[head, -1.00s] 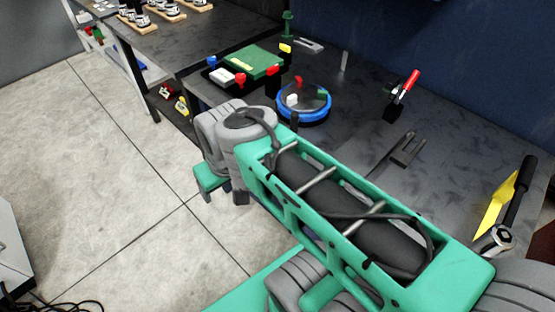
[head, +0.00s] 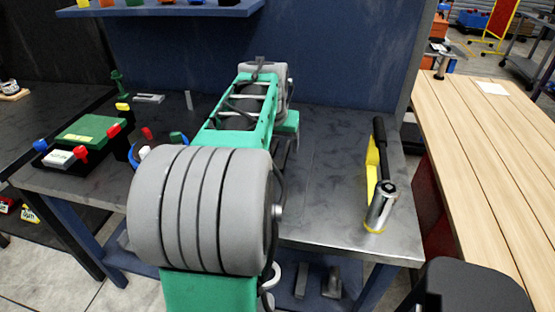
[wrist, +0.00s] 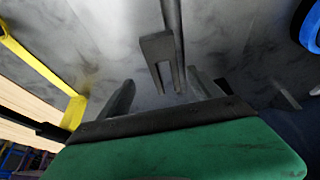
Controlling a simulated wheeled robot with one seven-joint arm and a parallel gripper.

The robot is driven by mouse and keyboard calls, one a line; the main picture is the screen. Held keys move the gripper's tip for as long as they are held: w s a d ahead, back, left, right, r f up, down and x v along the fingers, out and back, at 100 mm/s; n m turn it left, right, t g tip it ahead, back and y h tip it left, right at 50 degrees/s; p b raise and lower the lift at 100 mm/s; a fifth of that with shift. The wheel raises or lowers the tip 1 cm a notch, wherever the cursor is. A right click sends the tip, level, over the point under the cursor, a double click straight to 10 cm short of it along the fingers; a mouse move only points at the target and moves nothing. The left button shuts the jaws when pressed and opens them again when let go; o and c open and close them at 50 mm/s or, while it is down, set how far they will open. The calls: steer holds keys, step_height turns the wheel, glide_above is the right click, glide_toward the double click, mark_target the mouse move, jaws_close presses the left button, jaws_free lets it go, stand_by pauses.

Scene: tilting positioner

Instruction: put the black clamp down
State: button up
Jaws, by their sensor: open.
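A dark, fork-shaped piece, which I take to be the black clamp (wrist: 154,46), lies on the grey metal table in the wrist view. Its two prongs point towards my gripper (wrist: 160,80). My gripper is open, with one finger on each side of the space in front of the prongs. No contact between fingers and clamp is visible. In the head view my arm covers the area around my gripper, and I cannot make out the clamp there.
A dark bar (wrist: 173,18) lies beside the clamp. A blue ring fixture (wrist: 311,28) is at right.

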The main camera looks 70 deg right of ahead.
mark_target(277, 152)
steer(key=x, duration=0.5)
steer(key=shift+w+f, duration=0.2)
steer(key=shift+w, duration=0.15)
steer(key=shift+a, duration=0.1)
steer(key=shift+c, duration=0.4)
jaws_close()
steer(key=shift+r, duration=0.15)
